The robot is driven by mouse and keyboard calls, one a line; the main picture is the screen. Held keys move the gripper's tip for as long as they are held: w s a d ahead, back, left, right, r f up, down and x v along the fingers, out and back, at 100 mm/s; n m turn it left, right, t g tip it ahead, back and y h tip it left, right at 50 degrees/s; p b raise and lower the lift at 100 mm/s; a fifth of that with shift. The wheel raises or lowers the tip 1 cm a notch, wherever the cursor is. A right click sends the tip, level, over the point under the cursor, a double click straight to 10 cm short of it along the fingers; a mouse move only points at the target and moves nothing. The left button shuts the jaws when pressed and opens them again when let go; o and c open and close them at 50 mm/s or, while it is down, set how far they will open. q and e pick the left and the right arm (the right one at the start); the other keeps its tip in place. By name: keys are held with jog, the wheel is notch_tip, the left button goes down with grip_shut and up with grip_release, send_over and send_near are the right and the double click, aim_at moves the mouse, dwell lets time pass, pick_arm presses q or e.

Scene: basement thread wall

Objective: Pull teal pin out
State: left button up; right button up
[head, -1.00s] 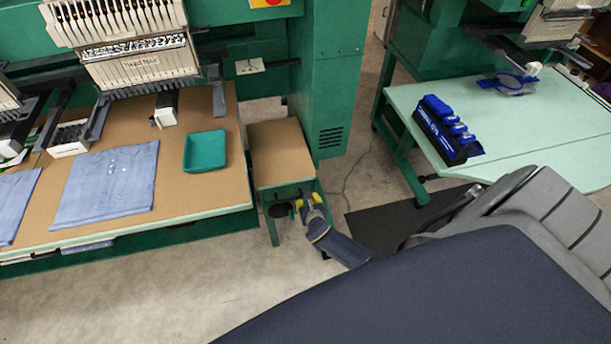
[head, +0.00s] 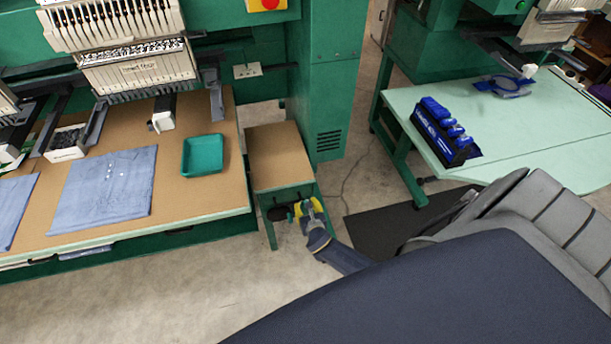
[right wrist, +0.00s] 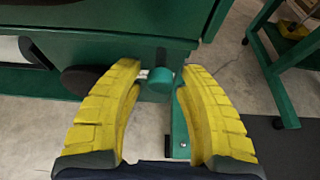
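The teal pin (right wrist: 160,84) shows in the right wrist view as a rounded teal knob on a short pale metal shaft. It sticks out from the front edge of a green stand (right wrist: 95,50). My right gripper (right wrist: 159,70) is open, with its yellow ribbed fingers on either side of the knob. Small gaps seem to remain between the fingers and the knob. In the head view my right gripper (head: 306,208) is at the front of the small brown-topped stand (head: 280,160), where the pin is too small to make out surely. My left gripper is not in view.
A large work table (head: 195,205) with a teal tray (head: 203,154) and folded blue shirts (head: 105,190) is to the left. A pale green table (head: 540,130) with a blue-black tool holder (head: 447,133) is to the right. Open floor lies in front.

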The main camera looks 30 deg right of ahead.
jog(key=shift+o, duration=0.8)
jog(key=v, duration=1.2)
jog(key=shift+r, duration=0.1)
